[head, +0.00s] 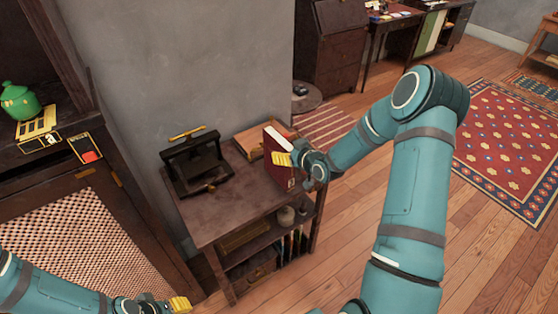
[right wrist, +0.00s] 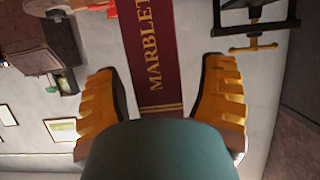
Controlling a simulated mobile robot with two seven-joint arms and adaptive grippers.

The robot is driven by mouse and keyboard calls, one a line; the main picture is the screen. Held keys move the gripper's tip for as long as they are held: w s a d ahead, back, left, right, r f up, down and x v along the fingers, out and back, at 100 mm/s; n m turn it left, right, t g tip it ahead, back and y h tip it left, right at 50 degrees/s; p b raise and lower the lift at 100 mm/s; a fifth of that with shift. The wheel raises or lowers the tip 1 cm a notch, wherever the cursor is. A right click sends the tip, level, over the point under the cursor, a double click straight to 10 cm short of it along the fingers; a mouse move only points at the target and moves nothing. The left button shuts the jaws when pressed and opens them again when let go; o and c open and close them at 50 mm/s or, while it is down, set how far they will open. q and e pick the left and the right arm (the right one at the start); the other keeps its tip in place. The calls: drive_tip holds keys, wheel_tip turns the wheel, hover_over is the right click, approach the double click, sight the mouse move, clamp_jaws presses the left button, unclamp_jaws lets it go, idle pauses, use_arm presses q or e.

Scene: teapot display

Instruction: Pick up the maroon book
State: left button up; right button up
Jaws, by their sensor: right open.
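The maroon book (head: 283,177) stands upright on the small dark table (head: 228,213), near its right edge, with pale pages on top. In the right wrist view, the book's spine (right wrist: 153,62) bears gold lettering and lies between my two yellow fingers. My right gripper (head: 284,159) is open at the book, one finger showing across its cover in the head view. The wrist view shows gaps between the spine and both fingers (right wrist: 161,88). My left gripper (head: 178,304) is low at the left, away from the book; its opening is unclear.
A black press-like device (head: 195,165) stands left of the book on the table. A wooden board or box (head: 258,143) lies behind it. Shelves below hold a small pot (head: 286,215) and upright books. A green teapot (head: 19,102) stands on the left cabinet.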

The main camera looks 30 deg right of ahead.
drive_tip(key=shift+w+f, duration=0.1)
drive_tip(key=shift+w, duration=0.3)
drive_tip(key=shift+s, duration=0.1)
clamp_jaws()
